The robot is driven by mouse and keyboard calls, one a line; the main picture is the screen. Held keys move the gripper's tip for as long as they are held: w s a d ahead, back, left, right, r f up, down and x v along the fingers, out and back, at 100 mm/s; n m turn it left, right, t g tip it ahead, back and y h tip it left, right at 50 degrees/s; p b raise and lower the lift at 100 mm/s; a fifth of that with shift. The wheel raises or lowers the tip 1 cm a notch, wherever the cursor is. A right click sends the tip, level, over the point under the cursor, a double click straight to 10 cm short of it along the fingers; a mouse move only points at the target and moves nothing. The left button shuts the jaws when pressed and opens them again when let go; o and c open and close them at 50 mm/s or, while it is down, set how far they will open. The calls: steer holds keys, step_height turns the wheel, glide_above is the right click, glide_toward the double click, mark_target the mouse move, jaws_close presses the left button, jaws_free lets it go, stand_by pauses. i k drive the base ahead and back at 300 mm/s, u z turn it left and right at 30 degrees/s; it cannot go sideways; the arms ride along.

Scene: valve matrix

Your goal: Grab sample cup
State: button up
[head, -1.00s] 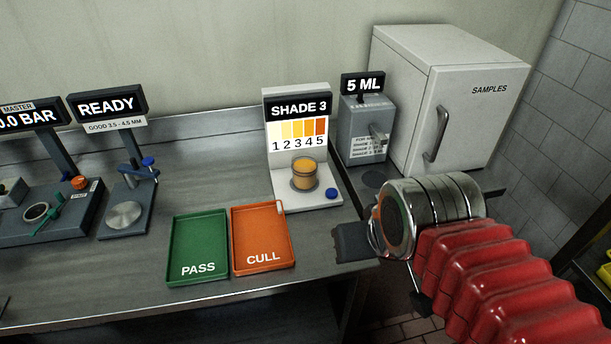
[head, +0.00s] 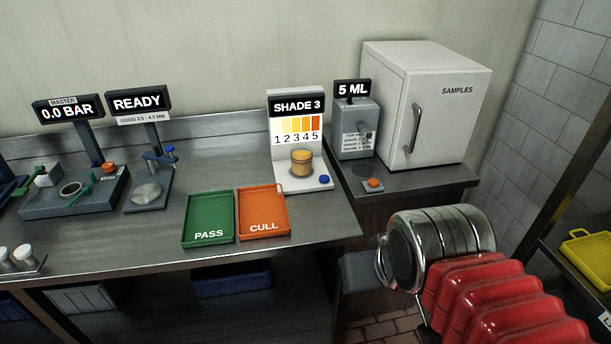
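The sample cup (head: 301,163), a small clear cup of amber liquid, stands upright on the white base of the shade reader (head: 297,110), whose screen reads SHADE 3. My gripper (head: 360,270) is at the lower right, in front of the bench edge, apart from the cup and to its right and nearer to me. Only a dark finger part shows beside the metal wrist; the rest is hidden, so its opening cannot be made out.
A green PASS tray (head: 208,212) and orange CULL tray (head: 263,206) lie in front of the reader. Right are a 5 ML dispenser (head: 357,130), an orange button (head: 373,184) and a white SAMPLES fridge (head: 440,125). Gauges stand left. A yellow basket (head: 588,252) is far right.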

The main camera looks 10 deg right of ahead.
mark_target(302, 160)
steer(key=k, duration=0.85)
steer(key=u, duration=0.6)
steer(key=i, duration=1.5)
